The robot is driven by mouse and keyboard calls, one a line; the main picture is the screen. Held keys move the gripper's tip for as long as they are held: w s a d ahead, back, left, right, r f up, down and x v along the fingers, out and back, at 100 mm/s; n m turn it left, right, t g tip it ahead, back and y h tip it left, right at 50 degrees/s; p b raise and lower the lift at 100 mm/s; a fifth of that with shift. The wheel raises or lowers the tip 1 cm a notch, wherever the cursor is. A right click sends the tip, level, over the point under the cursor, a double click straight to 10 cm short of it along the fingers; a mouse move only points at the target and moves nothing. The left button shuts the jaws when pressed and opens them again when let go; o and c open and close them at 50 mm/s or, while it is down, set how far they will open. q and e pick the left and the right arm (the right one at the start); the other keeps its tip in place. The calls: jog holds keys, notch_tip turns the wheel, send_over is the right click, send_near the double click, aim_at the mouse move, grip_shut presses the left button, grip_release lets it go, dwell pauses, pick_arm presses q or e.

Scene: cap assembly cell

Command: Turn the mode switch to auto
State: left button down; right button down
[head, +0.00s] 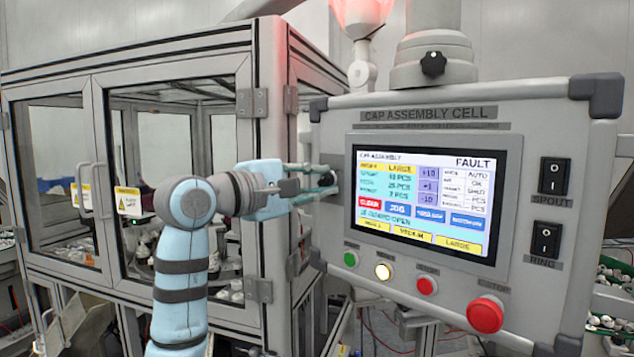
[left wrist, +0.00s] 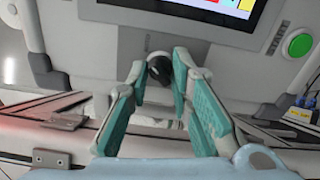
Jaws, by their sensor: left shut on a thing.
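The mode switch is a black knob (left wrist: 159,66) on the left edge of the grey control panel (head: 450,270). In the head view the knob (head: 327,177) is partly hidden by my gripper. My left gripper (head: 325,182) comes in from the left, its teal fingers on either side of the knob. In the left wrist view the gripper (left wrist: 161,68) is shut on the knob. I cannot read the knob's position. The screen (head: 425,200) shows FAULT at the top right and AUTO in its right-hand list. My right gripper is not in view.
Below the screen are a green button (head: 351,259), a lit yellowish button (head: 384,271), a red button (head: 427,285) and a large red stop button (head: 485,314). Two black rocker switches (head: 555,175) sit at the right. A glazed machine enclosure (head: 150,60) stands at the left.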

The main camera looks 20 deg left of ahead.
pick_arm(q)
jog(key=shift+f, duration=0.15)
jog(key=c, duration=1.4)
grip_release()
jog(key=shift+s, duration=0.1)
jog(key=shift+c, duration=0.2)
jog(key=shift+s+a, duration=0.1)
jog(key=v, duration=1.1)
jog(key=shift+s, duration=0.25)
